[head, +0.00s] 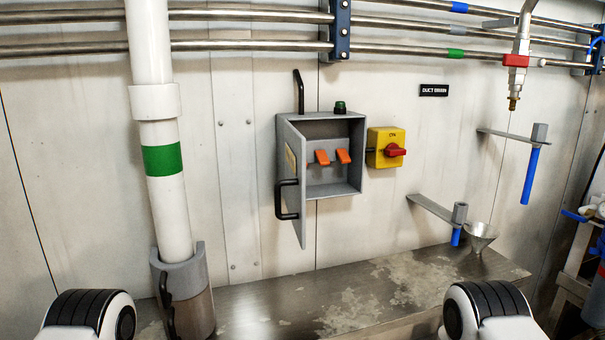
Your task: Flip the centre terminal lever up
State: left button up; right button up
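A grey terminal box (337,190) is fixed to the wall. Its door (295,190) stands open on the left side, with a black handle (287,199). Inside, two orange levers show clearly, the centre one (322,157) and the right one (343,156). A sliver of orange at the door's edge looks like a third lever, mostly hidden by the door. I cannot tell for sure whether each lever is up or down. Only rounded white and black parts of my two arms show at the bottom corners. Neither gripper is in view.
A yellow switch with a red knob (395,150) is right of the box. A black lever (299,91) and green button (340,107) are above it. A white pipe (160,170) stands left. A metal bench (300,300) runs below. The space before the box is clear.

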aim_at(323, 160)
jog(key=k+l+z, duration=0.15)
jog(key=l, duration=0.3)
jog(key=k+l+z, duration=0.15)
jog(key=l, duration=0.3)
jog(key=k+l+z, duration=0.1)
jog(key=l, duration=0.35)
jog(key=k+l+z, duration=0.15)
jog(key=l, duration=0.3)
jog(key=i+j, duration=0.35)
jog(key=i, duration=0.05)
